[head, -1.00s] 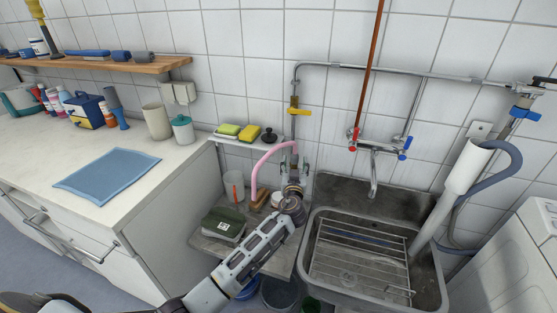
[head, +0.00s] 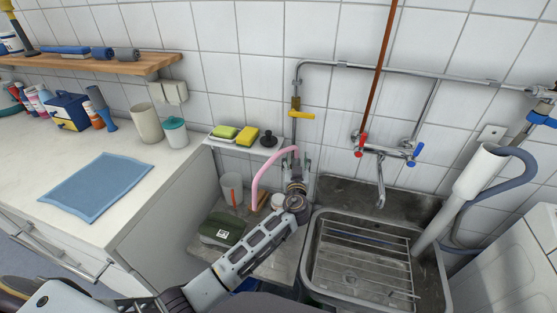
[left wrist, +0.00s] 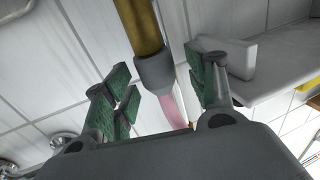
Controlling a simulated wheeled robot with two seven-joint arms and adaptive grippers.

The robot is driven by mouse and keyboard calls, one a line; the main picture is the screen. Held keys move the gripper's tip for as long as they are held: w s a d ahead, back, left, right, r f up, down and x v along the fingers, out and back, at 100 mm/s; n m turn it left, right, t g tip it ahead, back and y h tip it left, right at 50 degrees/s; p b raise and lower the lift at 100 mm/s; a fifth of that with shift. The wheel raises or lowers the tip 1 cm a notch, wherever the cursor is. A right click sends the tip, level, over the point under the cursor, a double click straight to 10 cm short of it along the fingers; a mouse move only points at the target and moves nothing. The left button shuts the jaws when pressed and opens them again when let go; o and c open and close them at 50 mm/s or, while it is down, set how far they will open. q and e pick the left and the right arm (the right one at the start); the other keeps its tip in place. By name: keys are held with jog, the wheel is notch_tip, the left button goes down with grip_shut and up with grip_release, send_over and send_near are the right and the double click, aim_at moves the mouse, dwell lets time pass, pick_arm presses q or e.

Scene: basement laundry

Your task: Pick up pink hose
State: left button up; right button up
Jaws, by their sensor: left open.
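The pink hose (head: 264,170) hangs in a curve in the head view, from the pipe below the yellow-handled valve (head: 301,115) down toward the low ledge. My left gripper (head: 303,161) is at the hose's upper end, in front of the wall. In the left wrist view, my left gripper (left wrist: 157,68) is open, with green-padded fingers on either side. A grey collar (left wrist: 155,72) below a brass pipe shows between the fingers, with the pink hose (left wrist: 172,110) beneath it. I cannot tell whether a finger touches it. My right gripper is not in view.
A metal sink (head: 360,265) with a wire rack is to the right. A small shelf (head: 222,143) with sponges is left of the hose. A cup (head: 232,188) and a dark green box (head: 221,229) stand on the low ledge. The counter (head: 165,170) is further left.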

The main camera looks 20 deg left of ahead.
pick_arm(q)
jog(key=shift+w, duration=0.15)
jog(key=shift+r, duration=0.1)
dwell(0.3)
grip_shut()
